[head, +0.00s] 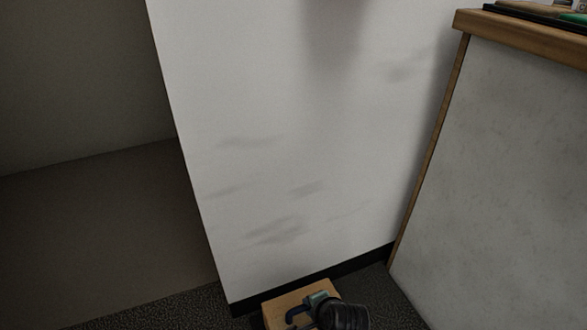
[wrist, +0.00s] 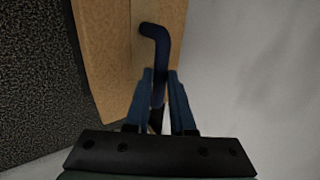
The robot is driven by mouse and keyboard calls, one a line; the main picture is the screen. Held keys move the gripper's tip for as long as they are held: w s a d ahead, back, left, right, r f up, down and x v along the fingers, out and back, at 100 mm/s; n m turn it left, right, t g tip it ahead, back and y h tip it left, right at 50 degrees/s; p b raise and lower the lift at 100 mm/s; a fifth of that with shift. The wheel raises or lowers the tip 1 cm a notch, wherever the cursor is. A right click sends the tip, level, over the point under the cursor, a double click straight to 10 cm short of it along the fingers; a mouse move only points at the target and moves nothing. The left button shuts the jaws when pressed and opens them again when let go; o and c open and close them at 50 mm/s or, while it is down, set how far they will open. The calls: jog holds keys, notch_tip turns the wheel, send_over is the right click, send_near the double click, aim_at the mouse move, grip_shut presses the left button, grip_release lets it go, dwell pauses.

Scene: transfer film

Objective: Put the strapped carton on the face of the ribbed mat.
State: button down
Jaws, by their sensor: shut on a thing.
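The carton (head: 283,303) is a tan box at the bottom edge of the head view, partly cut off and partly covered by my gripper (head: 308,306). In the wrist view the carton (wrist: 105,50) fills the upper left to middle, with a dark blue bent handle (wrist: 156,34) on its face. My gripper (wrist: 160,80) has its two blue fingers closed on either side of this handle. I cannot tell whether the carton is clear of the floor. I cannot make out the ribbed mat in either view.
A white wall (head: 300,150) with a black skirting stands right behind the carton. To the right is a grey counter (head: 510,160) with a wooden edge; dark and green things (head: 535,14) lie on top, cut off. Dark speckled carpet (head: 165,310) shows at the lower left.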

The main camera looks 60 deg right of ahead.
aim_at(307, 323)
jog(key=shift+w+d+f, duration=0.1)
jog(key=shift+w+f, duration=0.1)
jog(key=shift+w, duration=0.1)
jog(key=shift+f+b, duration=0.4)
jog(key=shift+b, duration=0.05)
notch_tip(307, 323, down, 9)
jog(key=b, duration=0.6)
jog(key=shift+b, duration=0.4)
jog(key=shift+r, duration=0.15)
jog(key=c, duration=1.2)
grip_release()
jog(key=shift+s+f, duration=0.1)
jog(key=shift+f, duration=0.2)
jog(key=o, duration=0.4)
jog(key=shift+o, duration=0.2)
